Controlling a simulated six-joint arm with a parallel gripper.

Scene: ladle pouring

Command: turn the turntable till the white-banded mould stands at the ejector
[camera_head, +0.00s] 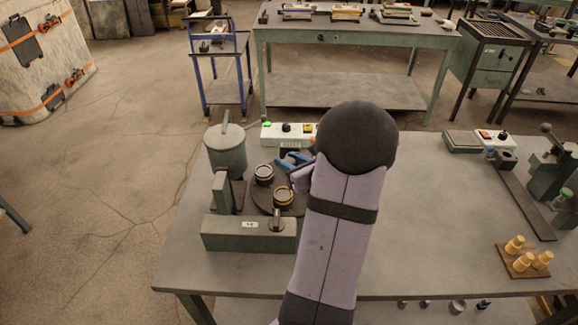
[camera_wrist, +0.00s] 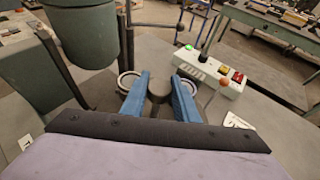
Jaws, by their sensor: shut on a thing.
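The dark round turntable (camera_head: 262,197) sits on the bench, partly hidden by my arm. A mould with a pale band (camera_head: 263,174) is at its back left, beside the green pot. A mould with a yellow band (camera_head: 284,196) is at its front. In the wrist view, a pale-ringed mould (camera_wrist: 127,82) shows left of my fingers and another pale ring (camera_wrist: 190,86) right of them; I cannot tell which is truly white. My gripper (camera_wrist: 158,92) has its blue fingers shut on a dark upright knob (camera_wrist: 158,84) between these moulds. I cannot identify the ejector surely.
The green pot (camera_head: 226,150) stands close at the left. A green block (camera_head: 248,233) with a lever (camera_head: 277,221) lies in front. A control box (camera_head: 289,134) is behind my gripper. A board with yellow pieces (camera_head: 524,260) is at right; the bench between is clear.

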